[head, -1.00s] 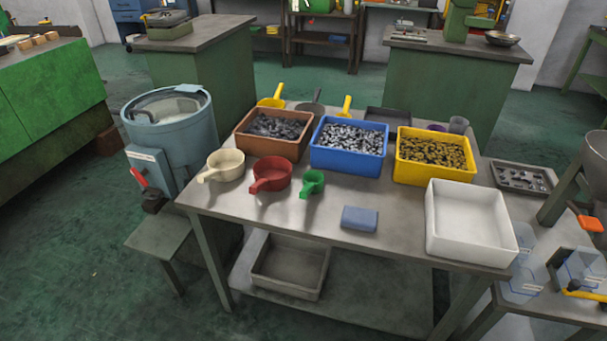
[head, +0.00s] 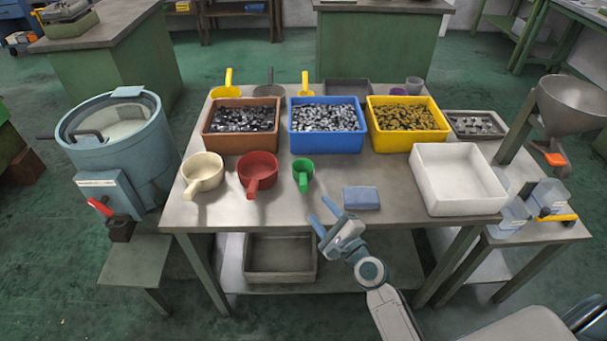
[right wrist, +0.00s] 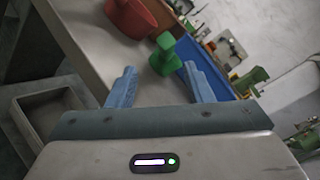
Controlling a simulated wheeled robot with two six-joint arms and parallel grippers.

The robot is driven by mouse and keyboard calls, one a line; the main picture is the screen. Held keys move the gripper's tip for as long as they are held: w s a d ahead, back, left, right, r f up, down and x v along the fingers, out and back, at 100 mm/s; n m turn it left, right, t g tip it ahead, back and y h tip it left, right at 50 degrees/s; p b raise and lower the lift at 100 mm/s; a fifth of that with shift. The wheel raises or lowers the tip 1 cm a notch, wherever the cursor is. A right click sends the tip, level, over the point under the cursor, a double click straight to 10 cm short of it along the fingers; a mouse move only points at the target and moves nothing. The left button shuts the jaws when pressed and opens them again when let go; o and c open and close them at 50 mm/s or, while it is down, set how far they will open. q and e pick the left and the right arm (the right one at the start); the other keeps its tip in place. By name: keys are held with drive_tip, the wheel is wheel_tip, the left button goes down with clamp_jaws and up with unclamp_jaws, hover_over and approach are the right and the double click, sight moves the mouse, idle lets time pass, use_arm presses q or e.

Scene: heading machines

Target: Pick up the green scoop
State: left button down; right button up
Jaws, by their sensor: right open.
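The small green scoop (head: 303,172) stands on the metal table near its front edge, with its handle toward me. It is to the right of the red scoop (head: 258,172) and in front of the blue bin. My right gripper (head: 322,216) is open and empty, at the table's front edge, below and a little right of the green scoop in the head view. In the right wrist view the green scoop (right wrist: 164,54) shows beyond and between the two blue fingers (right wrist: 157,82), apart from them. My left gripper is not in view.
A cream scoop (head: 203,173) stands left of the red one. A blue block (head: 361,198) lies right of the green scoop, near my right gripper. Brown (head: 209,140), blue (head: 327,142) and yellow (head: 409,140) bins stand behind. A white bin (head: 459,200) is at right.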

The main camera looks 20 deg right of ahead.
sight(304, 184)
drive_tip(key=x, duration=0.5)
drive_tip(key=shift+w+p, duration=0.35)
drive_tip(key=shift+w, duration=0.05)
drive_tip(key=w, duration=0.4)
drive_tip(key=shift+w+a+r+p, duration=0.1)
drive_tip(key=shift+r+p, duration=0.2)
drive_tip(key=shift+p, duration=0.1)
drive_tip(key=shift+w+a+f, duration=0.1)
drive_tip(key=shift+w+a, duration=0.05)
drive_tip(key=shift+w, duration=0.4)
drive_tip(key=shift+s, duration=0.1)
clamp_jaws()
